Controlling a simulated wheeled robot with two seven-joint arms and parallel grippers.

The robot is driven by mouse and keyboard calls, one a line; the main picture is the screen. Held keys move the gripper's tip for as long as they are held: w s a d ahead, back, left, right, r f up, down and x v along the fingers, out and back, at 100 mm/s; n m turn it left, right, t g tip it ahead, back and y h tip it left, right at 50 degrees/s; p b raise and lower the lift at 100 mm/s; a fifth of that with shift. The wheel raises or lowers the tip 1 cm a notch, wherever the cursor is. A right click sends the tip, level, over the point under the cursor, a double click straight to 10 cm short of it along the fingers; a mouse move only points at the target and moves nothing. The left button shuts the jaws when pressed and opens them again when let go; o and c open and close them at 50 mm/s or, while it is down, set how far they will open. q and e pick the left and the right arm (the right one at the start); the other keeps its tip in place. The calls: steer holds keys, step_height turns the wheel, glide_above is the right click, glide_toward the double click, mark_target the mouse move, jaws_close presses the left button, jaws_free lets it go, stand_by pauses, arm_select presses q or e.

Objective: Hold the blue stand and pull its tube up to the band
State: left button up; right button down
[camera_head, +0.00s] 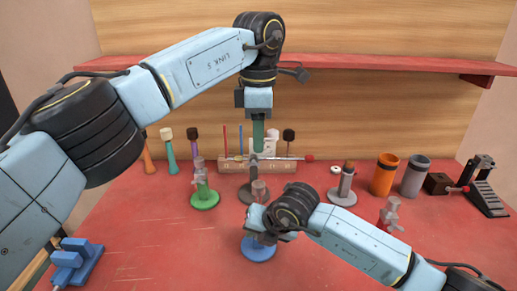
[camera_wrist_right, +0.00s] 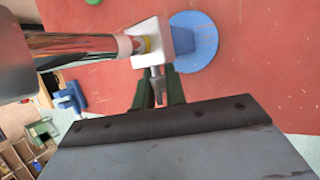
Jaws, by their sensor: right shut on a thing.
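The blue stand has a round blue base (camera_head: 259,248), which also shows in the right wrist view (camera_wrist_right: 205,45). Its pale clamp block (camera_wrist_right: 152,36) has a grey knob (camera_wrist_right: 157,82) on the side. A shiny tube (camera_wrist_right: 75,46) runs out of the block; a thin yellow band (camera_wrist_right: 147,44) shows at the block. The tube's top (camera_head: 260,188) shows above my right wrist in the head view. My right gripper (camera_wrist_right: 158,97) is shut on the stand at the knob. My left gripper (camera_head: 258,146) points down above and behind the stand; its finger gap cannot be made out.
A green-based stand (camera_head: 204,198) and a grey-based stand (camera_head: 342,196) flank the blue one. A blue block (camera_head: 75,262) lies front left. The left table middle is clear.

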stand_by(0.4)
steer(key=c, duration=1.4)
jaws_free()
steer(key=shift+o, duration=0.2)
